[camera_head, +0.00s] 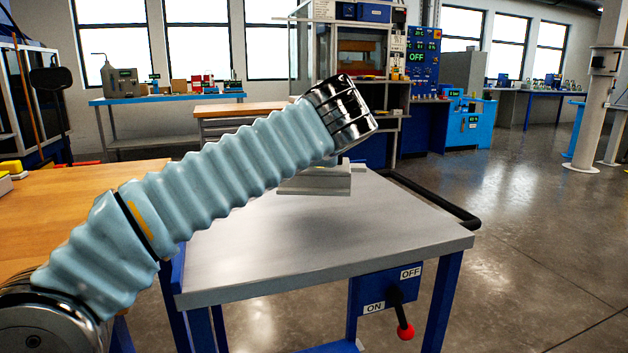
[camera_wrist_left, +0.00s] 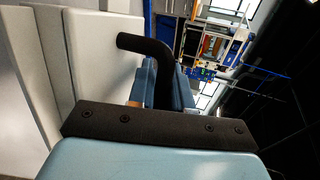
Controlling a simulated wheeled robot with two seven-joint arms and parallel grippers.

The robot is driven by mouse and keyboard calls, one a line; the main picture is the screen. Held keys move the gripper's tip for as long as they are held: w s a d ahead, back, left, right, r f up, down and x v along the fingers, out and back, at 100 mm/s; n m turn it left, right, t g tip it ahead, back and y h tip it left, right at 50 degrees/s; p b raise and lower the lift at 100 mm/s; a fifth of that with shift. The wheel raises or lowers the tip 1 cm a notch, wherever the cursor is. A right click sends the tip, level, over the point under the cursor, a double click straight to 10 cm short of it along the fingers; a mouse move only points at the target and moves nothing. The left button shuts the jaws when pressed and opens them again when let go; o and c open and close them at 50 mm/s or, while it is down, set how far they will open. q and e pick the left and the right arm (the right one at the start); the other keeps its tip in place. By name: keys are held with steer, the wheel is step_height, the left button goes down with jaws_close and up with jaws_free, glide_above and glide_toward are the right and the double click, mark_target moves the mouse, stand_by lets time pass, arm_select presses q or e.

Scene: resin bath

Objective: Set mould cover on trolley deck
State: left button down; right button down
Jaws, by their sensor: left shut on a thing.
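The mould cover (camera_head: 314,182) is a pale grey, stepped slab at the far end of the trolley deck (camera_head: 290,250) in the head view. My left arm crosses the view from the left, and its dark shiny wrist is above the cover. My left gripper (camera_head: 338,160) points down and is shut on the cover; its fingers are mostly hidden behind the wrist. I cannot tell whether the cover touches the deck or hangs just above it. My right gripper is not in view.
An ON/OFF lever (camera_head: 403,315) with a red knob hangs below the deck. A wooden table (camera_head: 80,225) stands left. The near deck is clear.

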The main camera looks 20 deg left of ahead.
mark_target(322, 176)
arm_select(q)
steer(key=w+f, duration=0.2)
steer(key=shift+w+a+f, duration=0.1)
steer(key=shift+a+f, duration=0.2)
steer(key=shift+f, duration=0.1)
steer(key=shift+w+a+f+b, duration=0.1)
steer(key=shift+w+f+b, duration=0.15)
steer(key=shift+f, duration=0.55)
steer(key=shift+w+d+f+b, duration=0.1)
steer(key=shift+w+f+b, duration=0.15)
steer(key=shift+f, duration=0.5)
steer(key=shift+w+a+f+b, duration=0.1)
steer(key=shift+w+f+b, duration=0.15)
steer(key=shift+f, duration=0.55)
steer(key=shift+f, duration=0.1)
steer(key=c, duration=1)
jaws_free()
steer(key=shift+s+f, duration=0.1)
steer(key=shift+c, duration=0.2)
steer(key=v, duration=1.2)
